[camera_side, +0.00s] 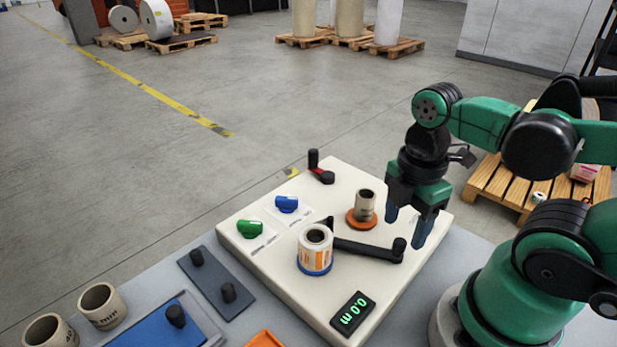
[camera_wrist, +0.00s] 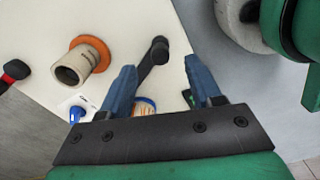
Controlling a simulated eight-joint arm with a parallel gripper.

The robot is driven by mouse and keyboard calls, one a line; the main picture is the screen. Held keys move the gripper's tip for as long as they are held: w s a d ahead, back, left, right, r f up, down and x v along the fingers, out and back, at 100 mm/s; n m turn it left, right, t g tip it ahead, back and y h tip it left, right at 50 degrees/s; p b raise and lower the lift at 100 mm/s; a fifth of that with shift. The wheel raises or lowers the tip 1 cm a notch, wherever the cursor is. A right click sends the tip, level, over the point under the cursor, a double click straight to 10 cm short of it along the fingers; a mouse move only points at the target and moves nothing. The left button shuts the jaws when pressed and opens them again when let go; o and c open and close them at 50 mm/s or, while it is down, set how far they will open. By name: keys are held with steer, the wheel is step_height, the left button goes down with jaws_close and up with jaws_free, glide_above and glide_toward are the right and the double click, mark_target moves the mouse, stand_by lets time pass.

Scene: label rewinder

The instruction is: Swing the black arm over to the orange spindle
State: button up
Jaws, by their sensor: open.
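The black arm (camera_side: 365,248) lies across the cream machine top, in front of the orange spindle (camera_side: 352,221), with a round black end (camera_side: 399,246) at its right. The orange spindle carries a cardboard core (camera_side: 365,204); it also shows at upper left in the wrist view (camera_wrist: 76,43). The blue spindle (camera_side: 316,268) carries a label roll (camera_side: 314,246) beside the arm's other end. My gripper (camera_side: 407,231) is open and empty near the black end. In the wrist view the black end (camera_wrist: 158,47) shows just beyond and between my fingertips (camera_wrist: 160,68); my left finger hides part of the arm.
A red-and-black crank (camera_side: 321,168) stands at the machine's far corner. Cardboard cores (camera_side: 102,306) and a dark plate with pegs (camera_side: 214,281) lie left.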

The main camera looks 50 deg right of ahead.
mark_target(400, 241)
steer(key=shift+f, duration=1.75)
jaws_close()
